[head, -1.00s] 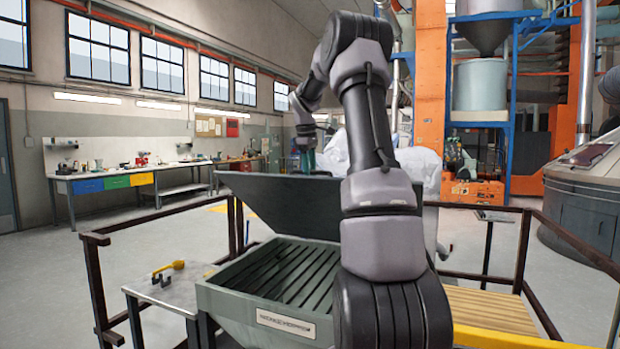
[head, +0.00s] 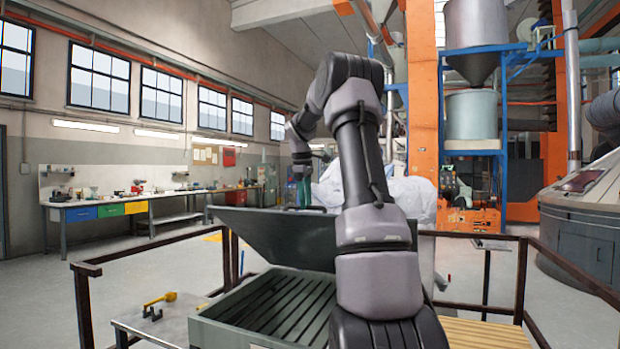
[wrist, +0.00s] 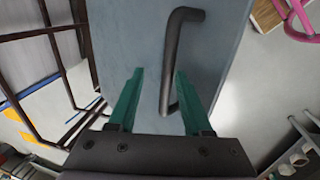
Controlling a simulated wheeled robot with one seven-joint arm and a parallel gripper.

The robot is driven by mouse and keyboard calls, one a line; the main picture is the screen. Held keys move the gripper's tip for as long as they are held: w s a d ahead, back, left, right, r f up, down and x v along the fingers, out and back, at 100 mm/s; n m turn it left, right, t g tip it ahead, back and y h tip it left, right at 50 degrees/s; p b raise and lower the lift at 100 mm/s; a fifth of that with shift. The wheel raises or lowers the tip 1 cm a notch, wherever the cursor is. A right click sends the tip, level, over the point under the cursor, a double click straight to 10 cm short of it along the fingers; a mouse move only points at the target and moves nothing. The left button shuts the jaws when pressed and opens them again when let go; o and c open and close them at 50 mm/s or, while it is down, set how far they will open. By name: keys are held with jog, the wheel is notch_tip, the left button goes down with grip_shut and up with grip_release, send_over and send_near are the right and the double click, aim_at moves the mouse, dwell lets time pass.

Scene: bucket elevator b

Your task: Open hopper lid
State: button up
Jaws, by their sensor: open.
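The hopper (head: 213,333) is a grey-green bin with a slatted grate (head: 275,310) across its open top. Its dark lid (head: 275,238) stands raised and tilted up at the far side of the grate. My gripper (head: 303,195) is at the lid's upper edge in the head view, with green fingers pointing down. In the wrist view the lid (wrist: 125,35) fills the middle and carries a dark bar handle (wrist: 172,60). My gripper (wrist: 157,75) is open there, and the handle's lower part shows between its fingers. Contact cannot be told. My arm hides the lid's right part.
Brown railings (head: 85,300) surround the hopper. A small side table (head: 160,325) with a yellow scoop (head: 160,299) stands at its left. Wooden slats (head: 485,333) lie at the right. White wrapped bags (head: 400,185) are behind the lid. Open floor lies at the left.

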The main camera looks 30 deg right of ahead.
jog(key=w+d+r, duration=0.2)
jog(key=d+r, duration=0.1)
jog(key=r, duration=0.5)
jog(key=shift+w+d+r, duration=0.25)
jog(key=shift+w+r, duration=0.1)
jog(key=shift+r, duration=0.05)
dwell(0.4)
